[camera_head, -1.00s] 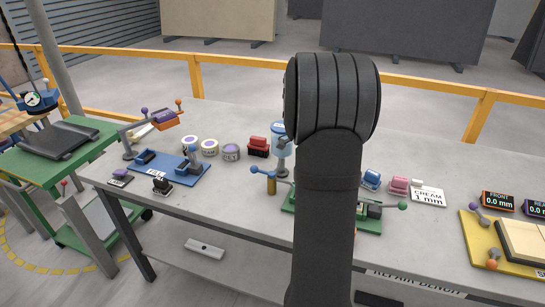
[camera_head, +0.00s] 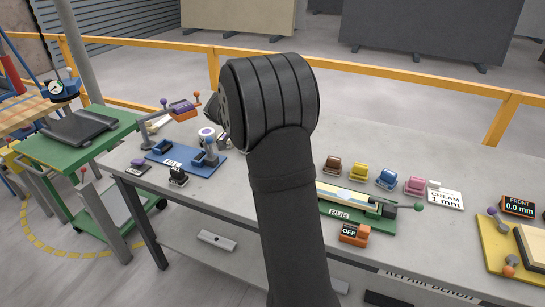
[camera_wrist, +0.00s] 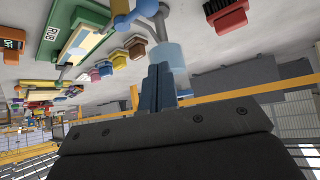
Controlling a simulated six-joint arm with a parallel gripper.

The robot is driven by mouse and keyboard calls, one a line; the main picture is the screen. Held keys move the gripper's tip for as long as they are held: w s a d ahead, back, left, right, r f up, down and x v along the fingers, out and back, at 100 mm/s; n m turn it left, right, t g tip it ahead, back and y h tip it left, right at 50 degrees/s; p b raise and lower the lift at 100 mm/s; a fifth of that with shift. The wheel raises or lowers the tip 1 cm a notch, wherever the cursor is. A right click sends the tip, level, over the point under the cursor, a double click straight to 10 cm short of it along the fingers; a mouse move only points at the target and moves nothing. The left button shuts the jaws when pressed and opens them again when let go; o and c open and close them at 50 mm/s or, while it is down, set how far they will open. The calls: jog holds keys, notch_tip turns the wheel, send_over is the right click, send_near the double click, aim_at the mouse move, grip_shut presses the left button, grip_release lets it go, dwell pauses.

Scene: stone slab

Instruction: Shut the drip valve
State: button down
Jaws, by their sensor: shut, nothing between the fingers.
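The drip valve appears to belong to the light-blue cylinder (camera_wrist: 168,56) on a grey stand in the wrist view. A blue rounded part (camera_wrist: 122,22) and a blue lever-like piece sit beside it at the top edge. I cannot tell which piece is the valve handle or how it is turned. My gripper (camera_wrist: 160,70) is shut and empty, its dark blue fingers pointing at the cylinder and overlapping it in the picture; contact is unclear. In the head view my arm hides the cylinder and the fingers.
A green RUB tray (camera_head: 336,210) and an orange OFF display (camera_head: 354,235) lie right of my arm. Several coloured blocks and a CREAM card (camera_head: 445,199) stand behind. A blue tray (camera_head: 205,168) lies left. A red brush-like block (camera_wrist: 226,14) is near the cylinder.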

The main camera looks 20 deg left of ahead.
jog(key=shift+w+f, duration=0.1)
jog(key=x, duration=1)
jog(key=shift+s+a+f, duration=0.1)
jog(key=shift+s+a, duration=0.2)
jog(key=shift+s, duration=0.3)
jog(key=shift+s+a+f, duration=0.1)
jog(key=shift+s+a, duration=0.2)
jog(key=shift+s, duration=0.3)
jog(key=shift+s+a+f, duration=0.1)
jog(key=shift+s+a, duration=0.2)
jog(key=shift+s, duration=0.3)
jog(key=shift+s, duration=0.1)
